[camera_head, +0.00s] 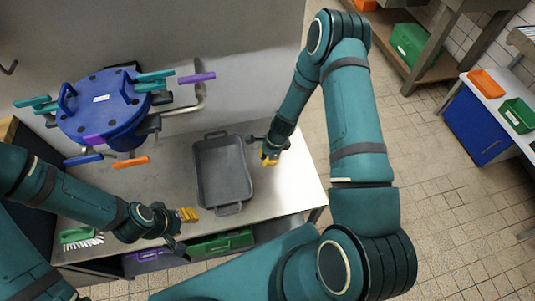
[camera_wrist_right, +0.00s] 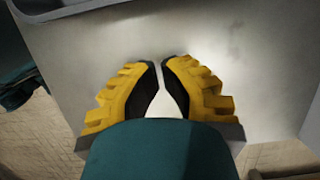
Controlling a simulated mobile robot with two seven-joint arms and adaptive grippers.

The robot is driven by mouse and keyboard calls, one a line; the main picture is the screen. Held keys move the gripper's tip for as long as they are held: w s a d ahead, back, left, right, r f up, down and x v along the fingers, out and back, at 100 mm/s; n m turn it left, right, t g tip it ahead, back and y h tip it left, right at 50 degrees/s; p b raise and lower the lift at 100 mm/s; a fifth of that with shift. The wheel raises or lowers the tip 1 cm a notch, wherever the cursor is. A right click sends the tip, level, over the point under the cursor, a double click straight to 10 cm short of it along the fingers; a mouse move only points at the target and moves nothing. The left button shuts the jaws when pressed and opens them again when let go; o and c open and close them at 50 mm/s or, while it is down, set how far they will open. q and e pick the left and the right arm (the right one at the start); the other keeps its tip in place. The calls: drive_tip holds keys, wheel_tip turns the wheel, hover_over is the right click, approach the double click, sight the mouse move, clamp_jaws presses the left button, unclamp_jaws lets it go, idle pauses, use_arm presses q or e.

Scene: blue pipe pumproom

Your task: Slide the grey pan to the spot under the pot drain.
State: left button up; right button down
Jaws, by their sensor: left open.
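The grey pan (camera_head: 223,172) lies on the steel table, right of the blue pot, with a loop handle at its far and near ends. It looks empty. A grey rim, likely the pan's, shows at the top left of the right wrist view (camera_wrist_right: 75,10). The blue pot (camera_head: 103,117) has a lid and coloured clamp handles. A metal pipe with a purple lever (camera_head: 197,78) is at its right; I cannot tell the drain outlet clearly. My left gripper (camera_head: 188,215) is open, left of the pan's near corner. My right gripper (camera_wrist_right: 160,64) is right of the pan, its fingertips close together with nothing between them.
The steel table (camera_head: 283,195) is bare right of the pan, and steel shows between pot and pan. A green brush (camera_head: 80,238) lies at the near left. Purple and green (camera_head: 222,243) crates sit below the near edge. A grey wall stands behind.

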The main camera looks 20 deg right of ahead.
sight(250, 171)
drive_tip(key=x, duration=0.3)
drive_tip(key=shift+f+b, duration=0.35)
drive_tip(key=shift+f, duration=0.05)
drive_tip(key=a, duration=0.3)
drive_tip(key=shift+w+f, duration=0.15)
drive_tip(key=shift+w, duration=0.2)
use_arm(q)
drive_tip(key=shift+w+f, duration=0.15)
drive_tip(key=shift+f, duration=0.65)
use_arm(e)
drive_tip(key=shift+a, duration=0.6)
